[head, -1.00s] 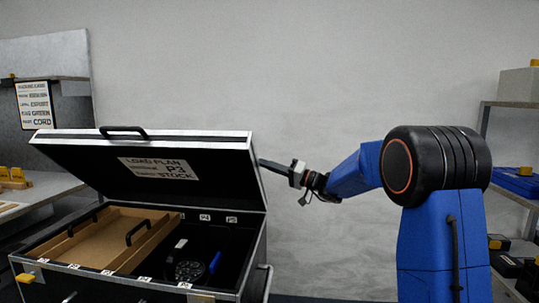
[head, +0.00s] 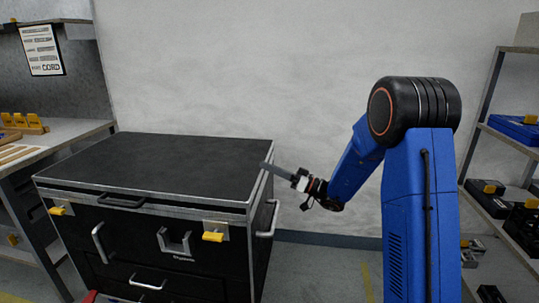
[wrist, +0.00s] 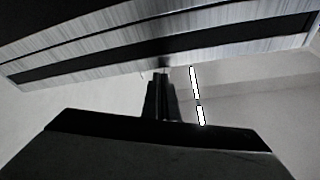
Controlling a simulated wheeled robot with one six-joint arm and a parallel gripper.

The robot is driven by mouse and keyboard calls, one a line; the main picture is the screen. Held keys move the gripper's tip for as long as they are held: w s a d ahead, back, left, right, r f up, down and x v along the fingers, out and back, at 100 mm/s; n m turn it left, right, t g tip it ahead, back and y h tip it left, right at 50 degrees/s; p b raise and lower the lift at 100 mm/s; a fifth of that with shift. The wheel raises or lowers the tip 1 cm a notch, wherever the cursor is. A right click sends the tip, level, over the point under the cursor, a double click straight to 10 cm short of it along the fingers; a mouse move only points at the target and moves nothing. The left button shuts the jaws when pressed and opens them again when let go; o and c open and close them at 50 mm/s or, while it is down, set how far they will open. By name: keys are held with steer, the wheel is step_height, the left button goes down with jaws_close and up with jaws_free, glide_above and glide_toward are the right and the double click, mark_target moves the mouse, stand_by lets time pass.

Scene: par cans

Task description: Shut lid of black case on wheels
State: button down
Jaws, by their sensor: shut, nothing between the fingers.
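The black case (head: 165,165) stands at the left in the head view. Its lid (head: 180,160) lies down over the case, its top nearly level; the inside is hidden. I cannot tell whether the lid's front edge is fully flush. A handle (head: 121,202) sits on the lid's front, and yellow latches (head: 213,237) sit on the case front. My gripper (head: 268,166) is shut and empty, its tip at the lid's right side edge. In the wrist view my shut fingers (wrist: 158,90) point at the silver-edged case side (wrist: 165,50); contact is unclear.
A workbench (head: 70,133) with yellow items is at the left. A shelf rack (head: 497,135) with blue and black cases is at the right. A side handle (head: 273,220) juts from the case. The floor (head: 320,270) between case and arm is clear.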

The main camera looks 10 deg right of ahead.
steer(key=shift+s+a+f, duration=0.1)
steer(key=shift+s+f, duration=0.05)
steer(key=shift+f, duration=0.4)
steer(key=shift+s+a+f, duration=0.1)
steer(key=shift+s+f, duration=0.05)
steer(key=shift+f, duration=0.35)
steer(key=shift+d+f, duration=0.1)
steer(key=r+v, duration=0.1)
steer(key=v, duration=1.6)
steer(key=s+a+r+g+h, duration=0.1)
steer(key=s+a+g+h, duration=0.4)
steer(key=s, duration=0.7)
steer(key=s+a+r+g+h, duration=0.1)
steer(key=s+a+g+h, duration=0.1)
steer(key=s+a+g, duration=0.7)
steer(key=s+d+f+m+t+h, duration=0.2)
steer(key=s+d+m+t+h, duration=0.25)
steer(key=s, duration=0.65)
steer(key=s+d+r+m+t+h, duration=0.2)
steer(key=s+d+m+t+h, duration=0.2)
steer(key=d+h, duration=0.4)
steer(key=s+d+t, duration=0.1)
steer(key=d, duration=0.2)
steer(key=shift+s+r, duration=0.2)
steer(key=shift+s, duration=0.1)
